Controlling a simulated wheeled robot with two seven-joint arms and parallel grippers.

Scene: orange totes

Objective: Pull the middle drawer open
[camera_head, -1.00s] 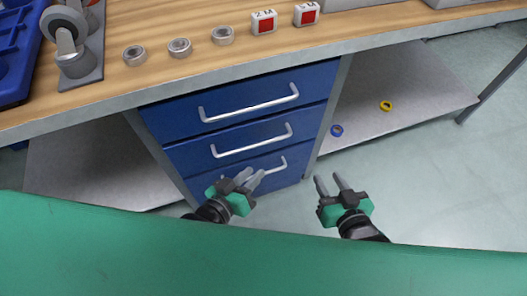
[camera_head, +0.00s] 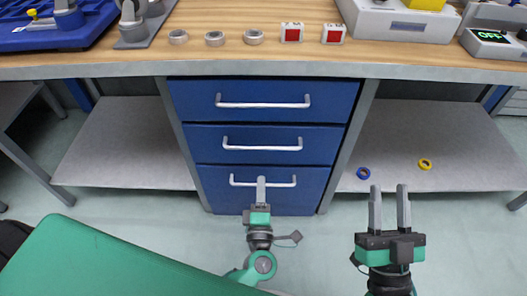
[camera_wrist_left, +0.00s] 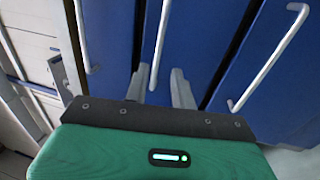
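A blue drawer unit under the bench has a top drawer (camera_head: 263,98), the middle drawer (camera_head: 200,137) and a bottom drawer (camera_head: 225,198), all shut. The middle drawer's silver handle (camera_head: 262,147) also shows in the left wrist view (camera_wrist_left: 161,42). My left gripper (camera_head: 261,180) is in front of the unit, its fingers seen edge-on and overlapping the bottom drawer's handle (camera_head: 282,184) in the head view. In the left wrist view its fingers (camera_wrist_left: 161,88) are apart, with the middle handle between them in the picture; contact cannot be told. My right gripper (camera_head: 389,195) is open and empty, right of the unit.
The wooden bench top (camera_head: 230,18) holds metal rings (camera_head: 214,39), red-and-white blocks (camera_head: 291,33) and devices. Lower shelves flank the unit; the right shelf (camera_head: 440,145) has a blue ring (camera_head: 363,173) and a yellow ring (camera_head: 425,164). The floor before the unit is open.

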